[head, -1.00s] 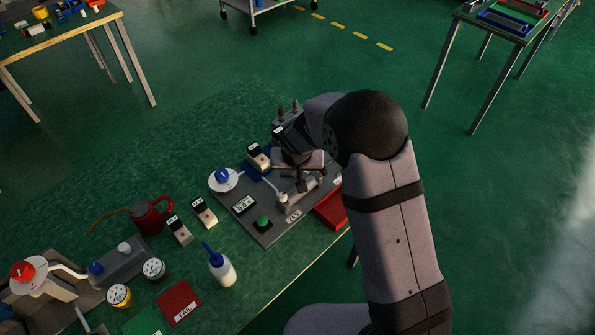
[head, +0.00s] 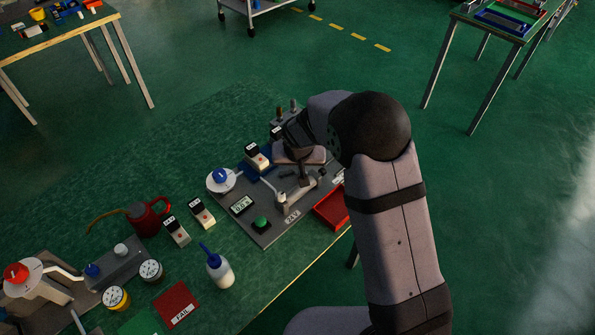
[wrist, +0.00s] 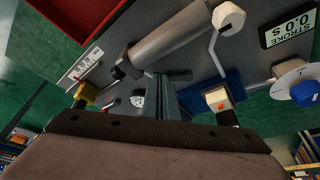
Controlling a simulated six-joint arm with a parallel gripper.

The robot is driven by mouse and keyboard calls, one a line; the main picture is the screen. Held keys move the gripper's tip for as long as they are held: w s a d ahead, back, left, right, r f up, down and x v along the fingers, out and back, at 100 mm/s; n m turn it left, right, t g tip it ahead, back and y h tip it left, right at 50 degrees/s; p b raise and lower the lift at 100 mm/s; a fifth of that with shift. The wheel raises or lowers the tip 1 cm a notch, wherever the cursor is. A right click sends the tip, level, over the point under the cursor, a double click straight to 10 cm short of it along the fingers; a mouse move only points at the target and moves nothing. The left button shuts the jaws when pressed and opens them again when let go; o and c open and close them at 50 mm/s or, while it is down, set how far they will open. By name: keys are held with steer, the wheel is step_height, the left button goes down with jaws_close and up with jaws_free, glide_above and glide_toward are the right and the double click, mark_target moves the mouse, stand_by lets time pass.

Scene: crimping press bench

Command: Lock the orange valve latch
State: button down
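In the wrist view a small yellow-orange part (wrist: 88,93), possibly the valve latch, shows at the left, partly cut off by my gripper's body. A small lever with a reddish tip (wrist: 111,102) and a round gauge (wrist: 137,100) are beside it. I cannot tell the latch's position. No orange latch shows in the head view, where my arm covers that side of the press. My gripper (head: 305,183) hangs above the press plate (head: 262,238). Its fingers (wrist: 170,88) look close together, like one narrow column, with nothing seen between them.
A grey cylinder (wrist: 172,40) with a white-knobbed lever (wrist: 228,18) lies near my fingers. A blue-knobbed dial (head: 221,178), a stroke display (head: 241,205), a green button (head: 261,223) and a red tray (head: 331,209) surround the press. A squeeze bottle (head: 220,270) stands in front.

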steer(key=shift+w+d+b, duration=0.2)
steer(key=shift+w+b, duration=0.2)
steer(key=shift+w, duration=0.3)
steer(key=shift+w+b, duration=0.3)
steer(key=shift+w, duration=0.3)
steer(key=shift+s+a, duration=0.15)
steer(key=shift+a, duration=0.05)
steer(key=shift+s+a+b, duration=0.3)
steer(key=shift+s+b, duration=0.1)
steer(key=shift+s, duration=0.1)
steer(key=shift+r+p, duration=0.3)
steer(key=shift+r, duration=0.15)
step_height(320, 180, up, 8)
steer(key=s+d+p, duration=0.2)
steer(key=s+p, duration=0.1)
steer(key=p, duration=0.2)
steer(key=shift+d+r+p, duration=0.25)
steer(key=shift+d+p, duration=0.05)
steer(key=shift+d, duration=0.1)
